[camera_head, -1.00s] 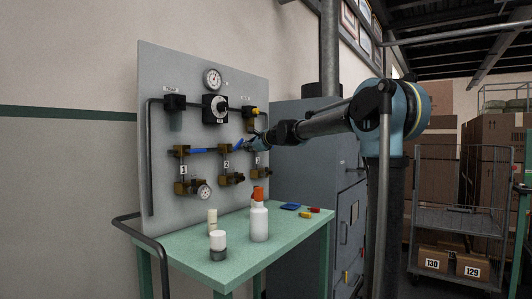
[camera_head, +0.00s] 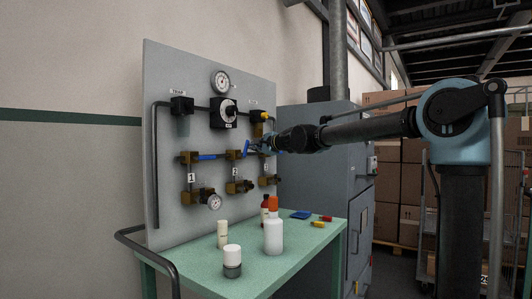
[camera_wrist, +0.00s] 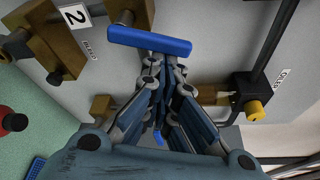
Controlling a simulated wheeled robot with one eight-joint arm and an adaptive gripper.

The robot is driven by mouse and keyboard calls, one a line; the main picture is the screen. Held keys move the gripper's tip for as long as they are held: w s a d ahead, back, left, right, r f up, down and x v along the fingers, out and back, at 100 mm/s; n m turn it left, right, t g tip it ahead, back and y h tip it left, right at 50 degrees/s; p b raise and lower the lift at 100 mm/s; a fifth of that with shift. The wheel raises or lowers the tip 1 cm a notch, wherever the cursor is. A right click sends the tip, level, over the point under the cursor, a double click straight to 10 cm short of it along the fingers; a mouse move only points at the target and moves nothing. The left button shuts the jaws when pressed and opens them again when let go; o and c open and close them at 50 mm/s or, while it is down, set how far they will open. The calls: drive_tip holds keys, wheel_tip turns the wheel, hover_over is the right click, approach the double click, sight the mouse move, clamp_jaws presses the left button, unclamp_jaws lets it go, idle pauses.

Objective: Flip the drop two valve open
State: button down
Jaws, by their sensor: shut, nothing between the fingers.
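The drop two valve is a brass fitting (camera_head: 233,156) on the grey board, above the number 2 label. Its blue lever (camera_head: 246,147) stands steeply, leaning slightly right at the top. The lever also shows in the wrist view (camera_wrist: 150,41) as a blue bar, just beyond my fingertips. My gripper (camera_head: 258,145) is shut and empty at the right of this lever; the wrist view shows its fingers (camera_wrist: 160,68) together close to the bar. I cannot tell whether they touch it. Drop one's blue lever (camera_head: 205,157) lies level. My gripper partly hides drop three.
The board (camera_head: 165,70) carries gauges, a black regulator (camera_head: 223,113) and dark pipes. A green table (camera_head: 270,265) below holds bottles and small parts. A grey cabinet (camera_head: 310,190) stands behind my arm. A yellow-tipped fitting (camera_wrist: 255,110) is right of my gripper.

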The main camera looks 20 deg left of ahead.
drive_tip(key=shift+s+a+r, duration=0.15)
drive_tip(key=shift+s+r, duration=0.3)
drive_tip(key=shift+s, duration=0.1)
idle(0.5)
drive_tip(key=w+d, duration=0.2)
drive_tip(key=w, duration=0.2)
drive_tip(key=f+v, duration=0.1)
drive_tip(key=v, duration=0.8)
drive_tip(key=shift+s, duration=0.4)
drive_tip(key=shift+f, duration=0.1)
